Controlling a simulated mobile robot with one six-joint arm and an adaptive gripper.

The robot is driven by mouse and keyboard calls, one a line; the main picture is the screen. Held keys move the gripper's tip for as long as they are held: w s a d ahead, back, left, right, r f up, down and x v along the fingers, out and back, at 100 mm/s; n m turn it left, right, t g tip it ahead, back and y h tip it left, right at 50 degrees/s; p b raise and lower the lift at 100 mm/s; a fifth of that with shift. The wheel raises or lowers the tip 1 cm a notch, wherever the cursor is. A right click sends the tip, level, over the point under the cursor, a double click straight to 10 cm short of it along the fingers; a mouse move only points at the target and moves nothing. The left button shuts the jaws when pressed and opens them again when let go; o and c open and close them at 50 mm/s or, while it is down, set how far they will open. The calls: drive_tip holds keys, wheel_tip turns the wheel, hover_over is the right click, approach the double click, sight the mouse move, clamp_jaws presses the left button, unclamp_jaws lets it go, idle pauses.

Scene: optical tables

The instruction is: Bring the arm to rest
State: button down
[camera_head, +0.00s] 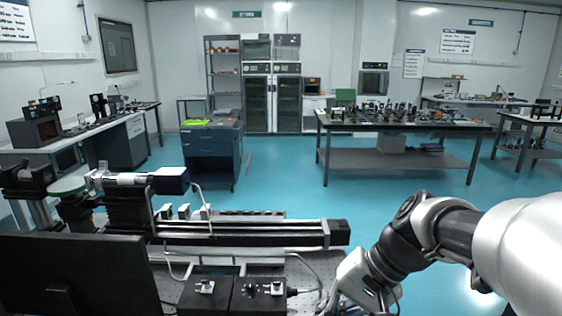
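My arm reaches in from the right edge of the head view, over the blue floor and the right end of the near optical table (315,264). It bends downward at a dark joint, and its lower end runs out of the bottom of the picture beside the table. My gripper's fingers do not show, so their state and anything in them are hidden.
A linear rail (250,232) and a laser unit (135,180) stand on the near table, close left of my arm. A black monitor (100,265) and control boxes (235,296) are in front. A far optical table (350,122) stands beyond open blue floor (300,190). A blue cabinet (208,155) stands left.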

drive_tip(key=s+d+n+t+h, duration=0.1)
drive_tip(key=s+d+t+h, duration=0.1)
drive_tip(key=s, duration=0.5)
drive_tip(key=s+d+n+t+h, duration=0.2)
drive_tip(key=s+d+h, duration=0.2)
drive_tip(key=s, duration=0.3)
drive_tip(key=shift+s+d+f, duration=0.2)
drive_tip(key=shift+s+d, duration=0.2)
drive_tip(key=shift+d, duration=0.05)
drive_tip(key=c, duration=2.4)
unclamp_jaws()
